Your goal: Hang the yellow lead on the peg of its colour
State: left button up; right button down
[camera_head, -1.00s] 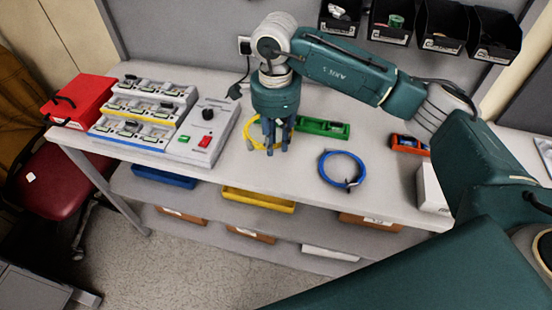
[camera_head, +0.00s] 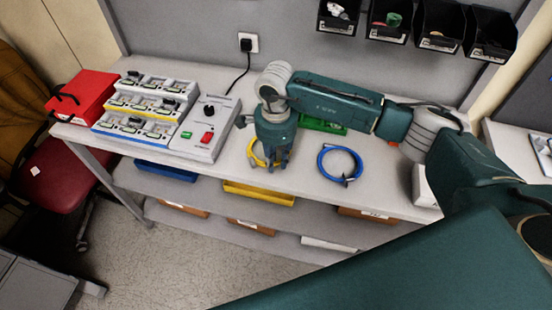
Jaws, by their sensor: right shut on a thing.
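The yellow lead (camera_head: 256,156) is a coil on the workbench, partly hidden behind my right gripper (camera_head: 274,162). My right gripper points down at it from above, with its fingers shut on the lead. Whether the coil is lifted off the bench cannot be told. A blue lead (camera_head: 340,163) lies coiled on the bench to the right. I do not see any coloured pegs in this view. My left gripper is not in view.
A grey control box (camera_head: 205,130) with a black knob stands left of the gripper, beside a stepped rack (camera_head: 143,107) and a red case (camera_head: 82,97). A green tray (camera_head: 322,124) is partly behind my arm. Black bins (camera_head: 440,27) hang on the back panel.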

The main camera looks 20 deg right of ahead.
jog(key=c, duration=1.6)
grip_release()
jog(key=shift+o, duration=0.3)
jog(key=shift+r, duration=0.3)
notch_tip(320, 180, up, 12)
jog(key=b, duration=0.3)
jog(key=shift+f, duration=0.25)
jog(key=shift+s+f, duration=0.1)
